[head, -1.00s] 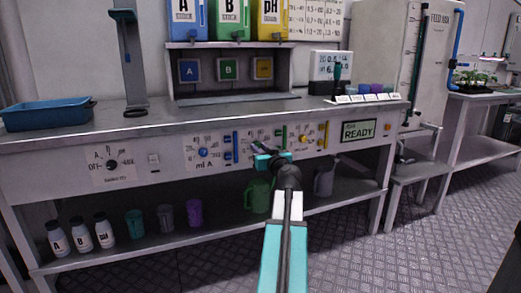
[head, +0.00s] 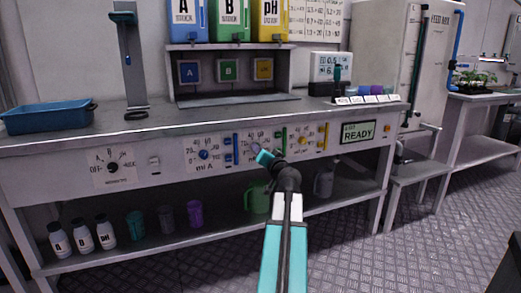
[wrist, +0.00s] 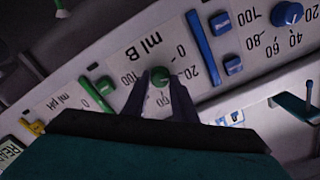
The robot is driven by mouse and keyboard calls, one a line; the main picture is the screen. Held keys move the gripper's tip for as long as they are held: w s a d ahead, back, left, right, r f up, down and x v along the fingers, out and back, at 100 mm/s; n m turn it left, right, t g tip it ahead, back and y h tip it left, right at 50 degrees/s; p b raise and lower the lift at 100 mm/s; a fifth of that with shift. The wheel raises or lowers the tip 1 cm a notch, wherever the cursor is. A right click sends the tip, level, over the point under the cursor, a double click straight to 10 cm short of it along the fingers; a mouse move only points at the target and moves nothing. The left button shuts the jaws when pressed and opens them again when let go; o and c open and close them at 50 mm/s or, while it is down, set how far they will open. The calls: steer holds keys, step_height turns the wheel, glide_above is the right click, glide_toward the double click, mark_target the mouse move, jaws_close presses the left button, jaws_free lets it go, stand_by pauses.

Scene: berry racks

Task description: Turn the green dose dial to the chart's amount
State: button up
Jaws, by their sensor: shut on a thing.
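The green dose dial (wrist: 160,77) sits on the white "ml B" panel (wrist: 138,53), which appears rotated in the wrist view. My gripper (wrist: 160,84) has its two dark fingers on either side of the dial, shut on it. The scale marks 0, 20, 60 and 100 show around it; the fingers cover others. I cannot read the dial's pointer. In the head view my gripper (head: 256,150) is at the bench front and hides the dial. The printed chart (head: 318,18) hangs on the back wall, its figures too small to read.
The blue dial (wrist: 287,13) with blue buttons (wrist: 220,22) is beside the green dial's panel. Green buttons (wrist: 104,86) are on its other side. A yellow dial (head: 302,141) and a green READY display (head: 358,131) are further right on the bench front.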

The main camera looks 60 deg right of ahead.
steer(key=m+p, duration=1.1)
steer(key=m, duration=0.8)
steer(key=shift+s+d+m+p, duration=0.1)
steer(key=shift+s+m+p, duration=0.05)
steer(key=shift+m+p, duration=0.2)
steer(key=o, duration=1)
steer(key=shift+o, duration=0.2)
